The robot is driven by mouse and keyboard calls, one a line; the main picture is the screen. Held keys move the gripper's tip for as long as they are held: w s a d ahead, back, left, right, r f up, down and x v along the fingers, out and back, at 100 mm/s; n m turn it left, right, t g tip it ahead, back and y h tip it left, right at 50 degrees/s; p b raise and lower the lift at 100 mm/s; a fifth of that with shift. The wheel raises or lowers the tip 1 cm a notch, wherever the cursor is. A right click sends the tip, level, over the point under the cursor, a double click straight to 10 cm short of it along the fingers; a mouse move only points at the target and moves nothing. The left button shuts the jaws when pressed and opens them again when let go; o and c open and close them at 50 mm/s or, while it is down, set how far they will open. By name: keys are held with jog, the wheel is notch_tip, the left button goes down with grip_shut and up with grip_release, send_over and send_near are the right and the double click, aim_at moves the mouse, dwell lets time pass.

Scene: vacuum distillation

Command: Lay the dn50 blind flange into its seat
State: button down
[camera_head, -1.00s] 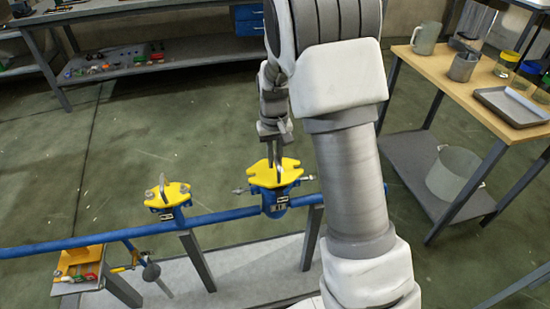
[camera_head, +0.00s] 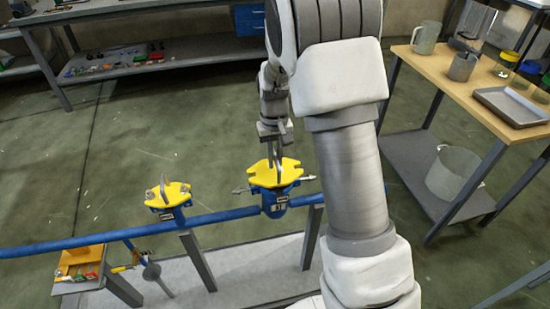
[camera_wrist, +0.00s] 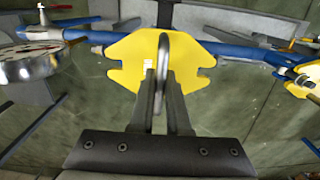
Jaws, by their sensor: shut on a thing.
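The dn50 blind flange (camera_head: 287,171) is a yellow notched plate with a grey upright loop handle. In the head view it is at the top of the blue pipe fitting (camera_head: 275,203) marked 51. My gripper (camera_head: 275,160) is above it, its fingers shut on the handle. In the wrist view the flange (camera_wrist: 125,72) is straight ahead, and the handle stands between the fingertips of my gripper (camera_wrist: 165,80). The flange hides the seat, so I cannot tell whether it is fully down or slightly above.
A second yellow flange (camera_head: 165,196) with a loop handle sits on another fitting at the left, along the blue pipe (camera_head: 100,243). A small orange tray (camera_head: 80,262) is at the lower left. A wooden-topped bench (camera_head: 455,90) with vessels and a tray stands right. A round metal part (camera_wrist: 30,65) shows in the wrist view.

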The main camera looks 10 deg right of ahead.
jog(key=shift+f+b, duration=0.55)
jog(key=shift+f, duration=0.3)
jog(key=c, duration=0.9)
grip_release()
jog(key=shift+r, duration=0.1)
jog(key=shift+o, duration=0.5)
notch_tip(320, 180, up, 17)
jog(key=p, duration=0.4)
jog(key=shift+r, duration=0.2)
jog(key=shift+a, duration=0.1)
